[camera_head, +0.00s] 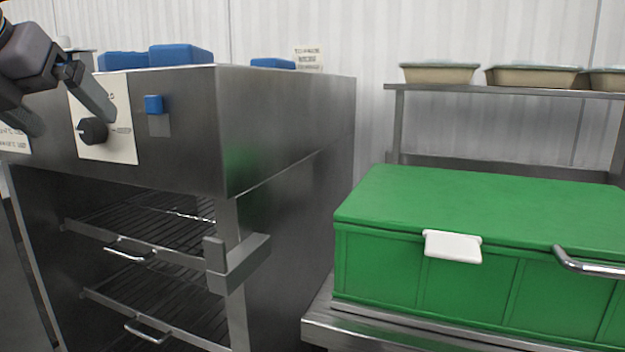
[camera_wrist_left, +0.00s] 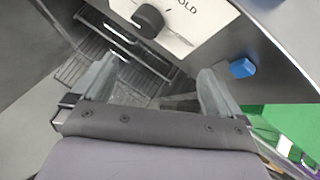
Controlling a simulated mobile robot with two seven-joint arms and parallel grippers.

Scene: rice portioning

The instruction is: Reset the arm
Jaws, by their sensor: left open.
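My left gripper (camera_head: 65,112) is at the upper left of the head view, in front of the steel cabinet's control panel. It is open, with nothing between its fingers. In the left wrist view its two fingers (camera_wrist_left: 152,92) are spread apart, with wire racks showing beyond them. A black knob (camera_head: 93,131) on a white plate is close to the right finger in the head view. The knob also shows above the fingers in the left wrist view (camera_wrist_left: 148,17). I cannot tell whether a finger touches it. My right gripper is not in view.
The steel cabinet (camera_head: 285,125) has open racks with handles and a blue button (camera_head: 154,104). Blue items (camera_head: 180,55) lie on top. A green lidded box (camera_head: 480,205) stands on a steel table at the right. Beige trays (camera_head: 440,73) sit on a shelf behind it.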

